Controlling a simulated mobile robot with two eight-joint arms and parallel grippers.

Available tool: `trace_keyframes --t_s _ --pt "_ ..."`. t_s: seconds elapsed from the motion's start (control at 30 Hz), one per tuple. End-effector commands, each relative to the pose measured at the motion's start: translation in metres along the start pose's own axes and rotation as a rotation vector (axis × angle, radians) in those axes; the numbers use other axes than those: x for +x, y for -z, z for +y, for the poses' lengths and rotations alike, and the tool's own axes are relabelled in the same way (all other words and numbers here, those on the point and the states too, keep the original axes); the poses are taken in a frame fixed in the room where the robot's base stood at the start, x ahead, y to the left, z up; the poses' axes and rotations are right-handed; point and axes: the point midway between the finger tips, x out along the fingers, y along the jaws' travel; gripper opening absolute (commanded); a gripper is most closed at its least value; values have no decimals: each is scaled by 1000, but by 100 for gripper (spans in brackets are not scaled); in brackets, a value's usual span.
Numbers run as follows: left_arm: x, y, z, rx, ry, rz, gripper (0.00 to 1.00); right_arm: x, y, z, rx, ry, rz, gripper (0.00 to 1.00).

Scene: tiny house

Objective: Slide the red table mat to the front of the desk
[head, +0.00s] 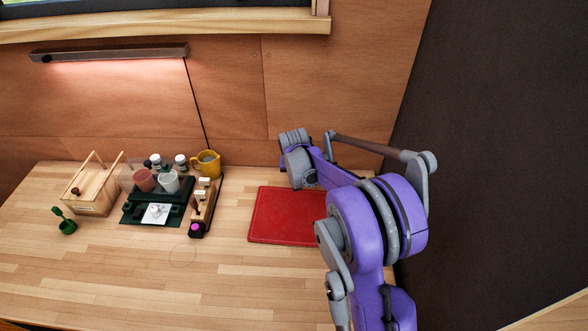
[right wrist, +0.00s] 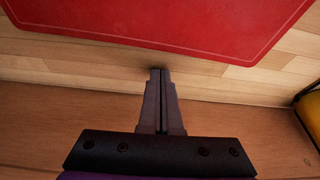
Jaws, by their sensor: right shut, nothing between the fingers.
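The red table mat (head: 285,217) lies flat on the right part of the wooden desk (head: 130,270) in the head view. My right arm covers its right side there. My right gripper is hidden behind its own arm in the head view. In the right wrist view my right gripper (right wrist: 161,72) is shut and empty. Its fingertips are close to the edge of the mat (right wrist: 190,22), on the side towards the wall; I cannot tell whether they touch it. My left gripper is not in view.
Left of the mat stand a pen holder (head: 203,205), a yellow mug (head: 206,164), a dark green tray (head: 137,213) with cups, and a wooden box (head: 88,193). A green scoop (head: 66,225) lies farther left. A dark wall (head: 490,150) bounds the right. The front of the desk is clear.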

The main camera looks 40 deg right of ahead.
Motion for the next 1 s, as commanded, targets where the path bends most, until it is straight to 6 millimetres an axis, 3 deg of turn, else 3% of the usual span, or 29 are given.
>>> trace_keyframes --t_s 0.2,0.67,0.77,1.0 --pt "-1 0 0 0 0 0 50 -6 -16 0 0 0 0 0" --pt "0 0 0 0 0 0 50 -10 -25 -1 -1 0 0 0" --pt "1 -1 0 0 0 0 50 -16 -43 -1 -2 1 0 0" --pt "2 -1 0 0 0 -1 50 -39 -109 -1 -4 2 -1 0"
